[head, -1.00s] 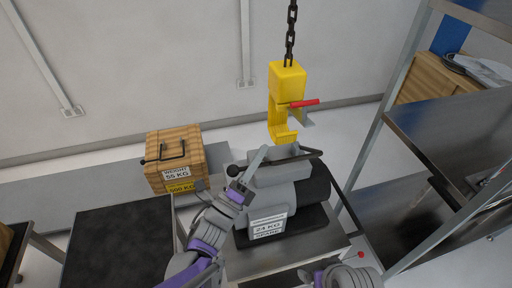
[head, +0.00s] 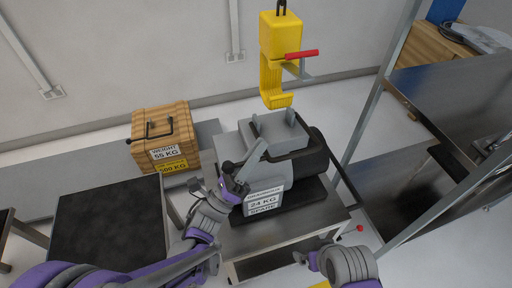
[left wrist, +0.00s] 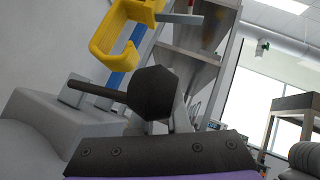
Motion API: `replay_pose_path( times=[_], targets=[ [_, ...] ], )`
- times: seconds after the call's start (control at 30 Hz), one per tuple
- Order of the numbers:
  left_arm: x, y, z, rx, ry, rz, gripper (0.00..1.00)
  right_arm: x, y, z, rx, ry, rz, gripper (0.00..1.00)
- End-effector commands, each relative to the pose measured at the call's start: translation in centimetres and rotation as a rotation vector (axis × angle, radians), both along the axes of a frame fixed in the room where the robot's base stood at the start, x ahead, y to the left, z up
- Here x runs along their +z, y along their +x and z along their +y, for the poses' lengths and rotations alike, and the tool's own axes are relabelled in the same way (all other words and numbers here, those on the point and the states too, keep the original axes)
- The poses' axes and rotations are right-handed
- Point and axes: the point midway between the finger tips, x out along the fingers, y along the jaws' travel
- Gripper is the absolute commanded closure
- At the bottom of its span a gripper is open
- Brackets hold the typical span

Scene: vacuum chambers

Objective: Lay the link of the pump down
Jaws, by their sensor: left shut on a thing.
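The pump (head: 283,135) is a grey block with a dark cylinder and a "24 KG SPARE" label, on a small metal stand. Its link (head: 251,161), a grey arm with a black knobbed bar (head: 228,167), tilts over the pump's near left side. My left gripper (head: 234,188) is shut on the link there. The left wrist view shows the bar's black faceted end (left wrist: 153,93) just beyond my dark jaw; the grip itself is hidden. My right gripper (head: 308,258) is low at the front, away from the pump; its jaws are unclear.
A yellow hook (head: 275,78) with a red lever hangs just above and behind the pump. A wooden weight crate (head: 163,137) stands left on a grey ledge. A dark-topped table (head: 110,225) is front left. Metal shelving (head: 450,95) stands close on the right.

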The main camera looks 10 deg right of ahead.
Motion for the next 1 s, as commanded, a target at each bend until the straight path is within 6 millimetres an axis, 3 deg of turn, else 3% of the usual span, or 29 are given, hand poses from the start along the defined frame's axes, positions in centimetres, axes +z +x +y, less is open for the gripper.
replay_pose_path(
  times=[0.37,0.4,0.53,0.83,1.0],
  targets=[
    [-0.2,-0.4,-0.2,-0.006,0.006,-0.003,1.00,-0.1,0.0,0.0,0.000,0.000,0.000,0.00],
    [-0.2,-0.4,-0.2,-0.006,0.006,-0.003,0.78,-0.1,0.0,0.0,0.000,0.000,0.000,0.00],
    [-0.2,-0.3,-0.2,-0.005,0.005,-0.003,0.55,-0.1,0.0,0.0,0.000,0.000,0.000,0.00],
    [-0.2,-0.2,0.0,-0.002,0.004,-0.001,0.55,-0.1,0.0,0.0,0.000,0.000,0.000,0.00],
    [-1.4,-0.9,1.1,0.001,0.004,-0.001,0.55,-0.4,0.0,0.0,0.000,0.000,0.001,0.00]
  ],
)
